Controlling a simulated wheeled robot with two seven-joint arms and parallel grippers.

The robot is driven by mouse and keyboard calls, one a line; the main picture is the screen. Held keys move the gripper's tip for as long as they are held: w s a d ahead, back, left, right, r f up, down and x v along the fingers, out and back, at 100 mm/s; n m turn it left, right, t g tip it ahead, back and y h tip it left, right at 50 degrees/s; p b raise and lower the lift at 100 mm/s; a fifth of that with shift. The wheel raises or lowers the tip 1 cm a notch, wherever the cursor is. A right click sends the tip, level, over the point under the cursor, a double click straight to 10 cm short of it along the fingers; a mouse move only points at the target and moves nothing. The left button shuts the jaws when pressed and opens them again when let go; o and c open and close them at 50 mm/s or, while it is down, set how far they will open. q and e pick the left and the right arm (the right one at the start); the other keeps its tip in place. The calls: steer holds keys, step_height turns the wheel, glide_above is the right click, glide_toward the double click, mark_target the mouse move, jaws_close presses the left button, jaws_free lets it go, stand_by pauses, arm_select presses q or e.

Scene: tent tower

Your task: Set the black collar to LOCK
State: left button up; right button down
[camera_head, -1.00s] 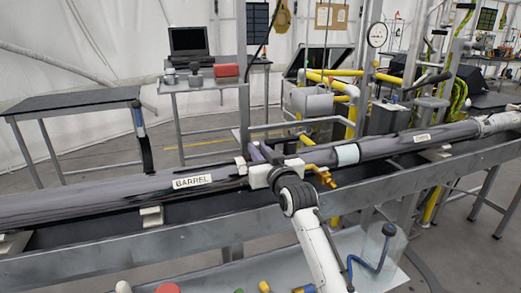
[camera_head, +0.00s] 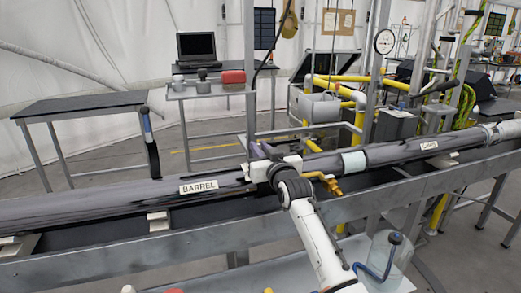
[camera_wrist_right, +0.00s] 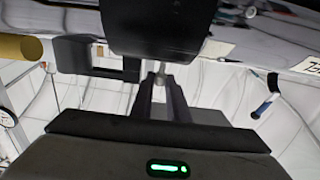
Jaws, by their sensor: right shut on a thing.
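The long dark pipe labelled BARREL (camera_head: 198,186) crosses the head view. My right gripper (camera_head: 265,153) reaches over this pipe near its middle, right of the label. In the right wrist view a dark cylinder (camera_wrist_right: 155,28), which looks like the black collar, fills the top centre. My right gripper's fingers (camera_wrist_right: 160,92) meet a small pale pin just below it and are closed there. The contact is partly hidden, and no LOCK mark can be read. In the head view my right gripper and wrist hide the collar. My left gripper is in neither view.
A pale band (camera_head: 353,162) and a brass-coloured fitting (camera_head: 334,186) lie to the right of my gripper. A grey rail (camera_head: 200,238) runs in front of the pipe. A tool with a blue band (camera_head: 147,128) stands behind it by the black table (camera_head: 75,116).

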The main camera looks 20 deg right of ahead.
steer(key=shift+r, duration=0.9)
steer(key=c, duration=2)
jaws_free()
steer(key=shift+f, duration=0.15)
steer(key=shift+f, duration=0.2)
steer(key=shift+s, duration=0.15)
steer(key=s, duration=1)
steer(key=shift+d, duration=0.2)
steer(key=shift+r, duration=0.1)
